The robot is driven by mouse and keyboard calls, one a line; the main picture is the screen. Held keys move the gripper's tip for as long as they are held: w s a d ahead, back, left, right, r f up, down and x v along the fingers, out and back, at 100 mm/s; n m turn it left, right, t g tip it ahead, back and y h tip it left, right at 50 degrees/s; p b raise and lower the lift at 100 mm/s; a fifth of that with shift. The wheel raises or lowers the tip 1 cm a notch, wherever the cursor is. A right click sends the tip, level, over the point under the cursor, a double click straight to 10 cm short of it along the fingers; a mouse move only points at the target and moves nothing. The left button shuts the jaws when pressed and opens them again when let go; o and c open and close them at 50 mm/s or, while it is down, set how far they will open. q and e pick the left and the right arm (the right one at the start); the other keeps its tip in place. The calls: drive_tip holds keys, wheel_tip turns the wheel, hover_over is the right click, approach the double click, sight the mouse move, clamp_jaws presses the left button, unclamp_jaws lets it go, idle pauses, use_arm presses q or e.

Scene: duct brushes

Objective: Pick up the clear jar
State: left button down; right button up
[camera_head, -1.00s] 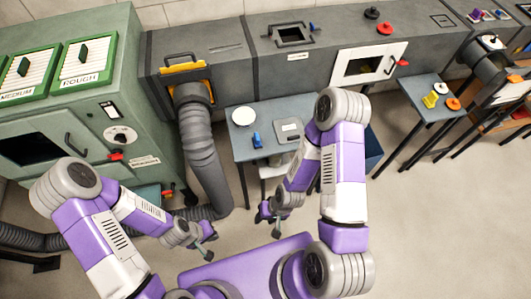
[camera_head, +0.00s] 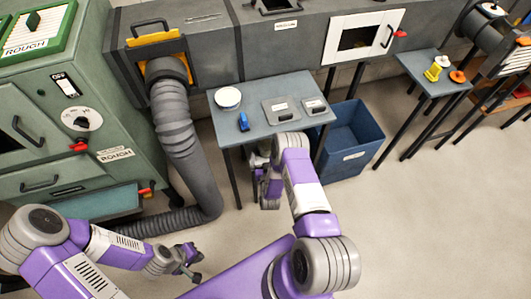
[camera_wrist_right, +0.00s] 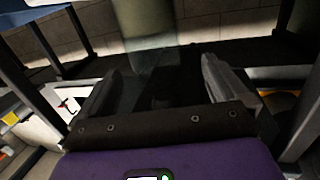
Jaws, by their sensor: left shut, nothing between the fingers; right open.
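A pale, see-through upright shape (camera_wrist_right: 150,35), which looks like the clear jar, stands ahead of my right gripper in the right wrist view. Its top is cut off by the frame. My right gripper (camera_wrist_right: 165,78) is open, with its two fingers apart below and to either side of the shape; I cannot tell whether they touch it. In the head view my right gripper (camera_head: 258,165) is at the front edge of the small blue-grey table (camera_head: 262,101), low and partly hidden. I cannot make out the jar there. My left gripper (camera_head: 188,262) is shut and empty, low over the floor.
A blue bin (camera_head: 352,140) stands right of the table. A thick grey hose (camera_head: 180,135) runs down on its left. Table legs are close by.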

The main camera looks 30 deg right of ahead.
sight(266, 147)
drive_tip(key=shift+d+f+t+h, duration=0.15)
drive_tip(key=shift+d+t+h, duration=0.15)
drive_tip(key=shift+w+d+b, duration=0.2)
drive_tip(key=shift+w+b, duration=0.1)
drive_tip(key=b+x, duration=0.2)
drive_tip(key=x, duration=0.4)
drive_tip(key=shift+w+d+b, duration=0.1)
drive_tip(key=shift+d+b, duration=0.05)
drive_tip(key=shift+b, duration=0.2)
drive_tip(key=shift+w+d+r, duration=0.1)
drive_tip(key=shift+w+r, duration=0.15)
drive_tip(key=c, duration=0.9)
drive_tip(key=shift+r, duration=0.15)
